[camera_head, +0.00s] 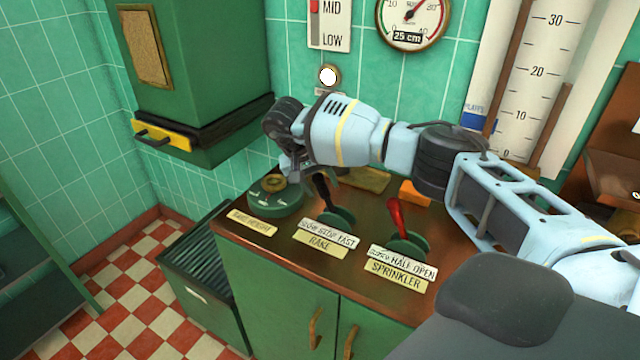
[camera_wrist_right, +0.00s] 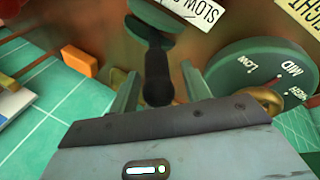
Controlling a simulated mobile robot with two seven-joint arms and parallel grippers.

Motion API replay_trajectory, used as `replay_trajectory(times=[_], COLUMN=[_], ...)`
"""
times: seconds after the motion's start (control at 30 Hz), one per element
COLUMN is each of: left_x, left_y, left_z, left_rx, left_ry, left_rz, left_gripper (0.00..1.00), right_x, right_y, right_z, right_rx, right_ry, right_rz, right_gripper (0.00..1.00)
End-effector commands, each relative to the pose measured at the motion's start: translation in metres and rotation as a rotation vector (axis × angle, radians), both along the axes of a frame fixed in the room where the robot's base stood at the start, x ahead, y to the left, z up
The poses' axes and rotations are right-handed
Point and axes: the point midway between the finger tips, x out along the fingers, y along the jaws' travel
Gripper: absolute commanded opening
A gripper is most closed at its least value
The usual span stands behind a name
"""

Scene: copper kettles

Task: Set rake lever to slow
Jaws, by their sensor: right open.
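The rake lever (camera_head: 321,190) has a black handle on a round green base (camera_head: 338,217), behind the cream RAKE plate (camera_head: 320,243) and its white stop, slow, fast strip. In the head view its handle leans up and to the left. My right gripper (camera_head: 298,170) hangs over the counter at the handle's upper end, partly hidden by its own wrist. In the wrist view the black handle (camera_wrist_right: 156,72) stands between the two open fingers (camera_wrist_right: 159,88); I cannot tell whether they touch it. Part of the strip reading SLOW (camera_wrist_right: 200,10) shows there. My left gripper is not in view.
A green dial (camera_head: 274,197) sits just left of the rake lever and close to a finger in the wrist view. The red sprinkler lever (camera_head: 396,218) stands to the right. An orange block (camera_head: 415,193) lies behind. A green hood (camera_head: 195,80) hangs at left.

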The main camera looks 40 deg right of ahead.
Motion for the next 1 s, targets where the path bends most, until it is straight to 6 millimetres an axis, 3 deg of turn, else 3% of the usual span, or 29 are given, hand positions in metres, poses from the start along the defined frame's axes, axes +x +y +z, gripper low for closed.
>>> replay_trajectory(times=[0.3, 0.5, 1.0], left_x=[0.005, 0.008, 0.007], left_y=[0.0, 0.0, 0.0], left_z=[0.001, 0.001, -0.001], left_rx=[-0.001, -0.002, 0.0], left_ry=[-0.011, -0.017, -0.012], left_rz=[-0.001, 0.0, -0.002], left_gripper=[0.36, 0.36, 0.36], right_x=[0.005, 0.007, 0.007], right_y=[0.019, 0.027, 0.029], right_z=[0.044, 0.063, 0.068], right_rx=[0.0, 0.0, 0.0], right_ry=[-0.003, -0.001, 0.0], right_rz=[0.002, 0.003, 0.002], right_gripper=[0.48, 0.48, 0.48])
